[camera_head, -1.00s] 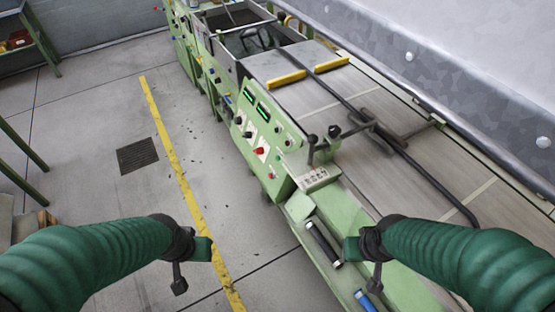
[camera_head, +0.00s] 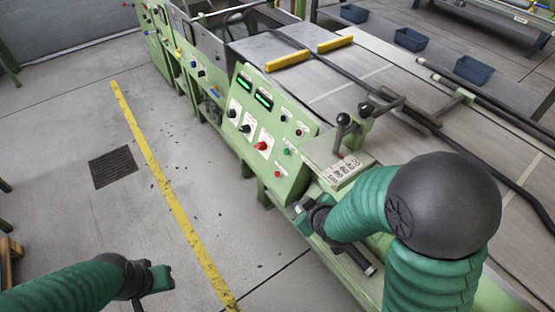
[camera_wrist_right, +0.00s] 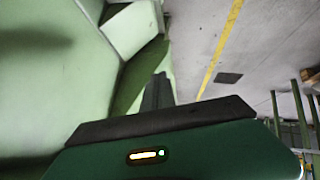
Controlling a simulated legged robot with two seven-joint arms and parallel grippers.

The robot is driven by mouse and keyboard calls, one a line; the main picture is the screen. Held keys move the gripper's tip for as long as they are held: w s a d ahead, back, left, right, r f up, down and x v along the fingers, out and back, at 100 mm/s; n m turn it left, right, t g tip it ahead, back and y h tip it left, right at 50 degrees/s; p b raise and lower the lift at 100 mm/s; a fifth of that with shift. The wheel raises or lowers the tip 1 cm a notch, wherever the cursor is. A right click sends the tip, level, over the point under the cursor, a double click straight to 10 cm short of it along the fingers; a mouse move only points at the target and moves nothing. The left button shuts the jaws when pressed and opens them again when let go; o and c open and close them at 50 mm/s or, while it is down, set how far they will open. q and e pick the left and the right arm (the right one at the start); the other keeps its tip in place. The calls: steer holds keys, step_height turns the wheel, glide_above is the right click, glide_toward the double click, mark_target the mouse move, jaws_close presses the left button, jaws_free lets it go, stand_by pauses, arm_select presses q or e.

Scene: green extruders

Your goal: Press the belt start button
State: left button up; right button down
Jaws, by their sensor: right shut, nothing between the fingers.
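The green control panel (camera_head: 258,122) stands in the middle of the head view. It carries two green displays (camera_head: 263,98), black knobs (camera_head: 245,128), a large red button (camera_head: 262,145), a small green button (camera_head: 287,151) and a small red button (camera_head: 278,174). I cannot read which one is the belt start button. My right gripper (camera_head: 301,217) is shut and empty, low in front of the panel's near end, below the buttons. In the right wrist view its dark fingers (camera_wrist_right: 158,92) point beside green machine surfaces. My left gripper (camera_head: 152,283) hangs over the floor at lower left; its fingers are unclear.
A small box with two black-knobbed levers (camera_head: 343,125) and a labelled plate (camera_head: 345,170) stands right of the panel. The conveyor belt (camera_head: 375,75) runs behind, with yellow bars (camera_head: 287,60) at its edge.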

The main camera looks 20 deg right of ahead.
steer(key=w+a+r+n+t+y+b, duration=0.1)
steer(key=w+a+r+n+t+y, duration=0.1)
steer(key=w+r+n+t, duration=0.2)
steer(key=w+n+t, duration=0.2)
steer(key=n+t, duration=0.2)
steer(key=n, duration=0.1)
steer(key=shift+a+n+b, duration=0.3)
steer(key=shift+a, duration=0.1)
steer(key=shift+w, duration=0.1)
